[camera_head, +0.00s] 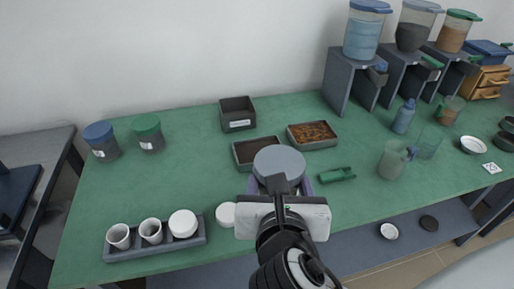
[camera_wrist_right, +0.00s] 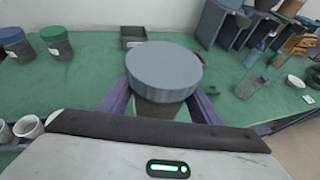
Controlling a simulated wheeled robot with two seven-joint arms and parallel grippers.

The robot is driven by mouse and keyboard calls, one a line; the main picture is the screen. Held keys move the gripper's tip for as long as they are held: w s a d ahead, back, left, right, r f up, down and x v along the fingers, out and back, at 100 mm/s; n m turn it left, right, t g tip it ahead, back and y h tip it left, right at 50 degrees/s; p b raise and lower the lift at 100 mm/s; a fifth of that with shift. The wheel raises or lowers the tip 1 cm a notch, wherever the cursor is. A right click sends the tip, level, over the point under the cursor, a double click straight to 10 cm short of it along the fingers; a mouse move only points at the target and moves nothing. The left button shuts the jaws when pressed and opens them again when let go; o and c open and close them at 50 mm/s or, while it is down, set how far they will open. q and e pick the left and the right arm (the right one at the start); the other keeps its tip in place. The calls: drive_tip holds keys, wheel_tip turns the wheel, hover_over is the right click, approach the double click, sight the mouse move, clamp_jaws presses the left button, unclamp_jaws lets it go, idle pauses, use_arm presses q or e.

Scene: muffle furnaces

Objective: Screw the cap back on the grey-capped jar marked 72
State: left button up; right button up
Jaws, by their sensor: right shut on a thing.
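The round grey cap (camera_head: 279,160) is between the purple fingers of my right gripper (camera_head: 280,182), which is shut on it. In the right wrist view the grey cap (camera_wrist_right: 164,70) fills the space between the fingers. A dark greyish jar body (camera_wrist_right: 158,108) shows just under it, mostly hidden by the cap and my gripper. I cannot tell whether the cap is seated on the jar. The mark 72 is not visible. My left gripper is not in view.
Blue-capped (camera_head: 101,142) and green-capped (camera_head: 149,132) jars stand at the left. A grey rack (camera_head: 150,250) holds white cups at the front left. Two shallow trays (camera_head: 313,142) (camera_head: 243,163), a dark box (camera_head: 237,114) and a green piece (camera_head: 337,174) lie nearby. Glassware (camera_head: 393,159) stands right.

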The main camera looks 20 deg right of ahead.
drive_tip(key=w+a+r+n+t+y, duration=0.1)
drive_tip(key=w+a+r+n+y, duration=0.1)
drive_tip(key=w+a+n+y, duration=0.6)
drive_tip(key=w+a+y, duration=0.1)
drive_tip(key=a, duration=0.6)
drive_tip(key=shift+w+t, duration=0.15)
drive_tip(key=shift+t, duration=0.15)
